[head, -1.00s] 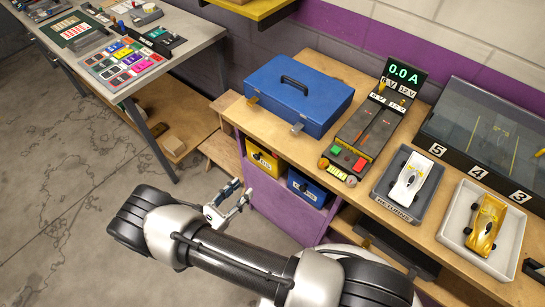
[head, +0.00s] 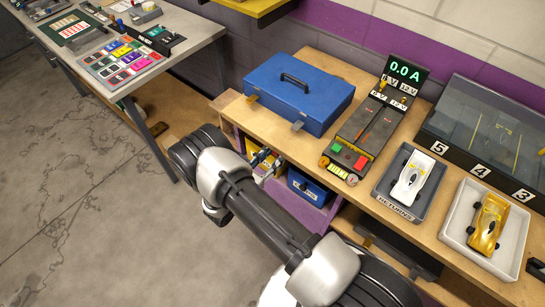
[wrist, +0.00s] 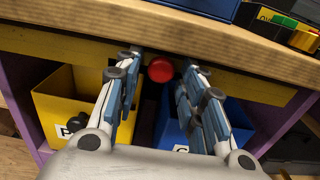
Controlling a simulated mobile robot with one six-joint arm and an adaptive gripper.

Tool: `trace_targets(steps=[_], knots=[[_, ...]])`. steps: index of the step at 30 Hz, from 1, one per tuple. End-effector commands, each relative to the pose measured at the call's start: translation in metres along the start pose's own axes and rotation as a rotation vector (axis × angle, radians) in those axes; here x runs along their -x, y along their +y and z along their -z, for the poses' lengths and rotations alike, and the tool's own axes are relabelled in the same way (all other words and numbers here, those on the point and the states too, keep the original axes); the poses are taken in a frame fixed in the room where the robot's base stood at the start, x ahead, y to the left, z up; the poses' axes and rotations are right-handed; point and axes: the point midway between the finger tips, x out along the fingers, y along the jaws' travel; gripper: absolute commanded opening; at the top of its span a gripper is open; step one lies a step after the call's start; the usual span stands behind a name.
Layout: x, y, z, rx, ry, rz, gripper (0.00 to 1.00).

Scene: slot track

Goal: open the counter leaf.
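The wooden counter (head: 236,112) runs along the purple wall; I cannot tell which part of it is the leaf. In the wrist view the counter's front edge (wrist: 200,40) crosses the top. A round red knob (wrist: 161,69) sits just under that edge. My gripper (wrist: 160,72) is open, its two fingers on either side of the knob, with gaps between them and it. In the head view my gripper (head: 262,161) is at the counter's front, below the blue case, partly hidden by my arm.
Below the counter stand a yellow bin (wrist: 70,98) and a blue bin (wrist: 168,125) in a purple-sided shelf. On top are a blue case (head: 298,92), a power supply (head: 362,135) and slot cars in trays (head: 408,183). The floor at left is clear.

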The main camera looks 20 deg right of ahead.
Motion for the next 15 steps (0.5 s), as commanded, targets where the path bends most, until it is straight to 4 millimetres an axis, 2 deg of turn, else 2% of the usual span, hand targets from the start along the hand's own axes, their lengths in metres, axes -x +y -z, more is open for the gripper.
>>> trace_targets(steps=[7,15], knots=[[-0.0006,0.0002,-0.0002,0.000,0.000,0.000,0.37],[-0.0004,0.0002,-0.0002,0.000,0.000,0.000,0.19]])
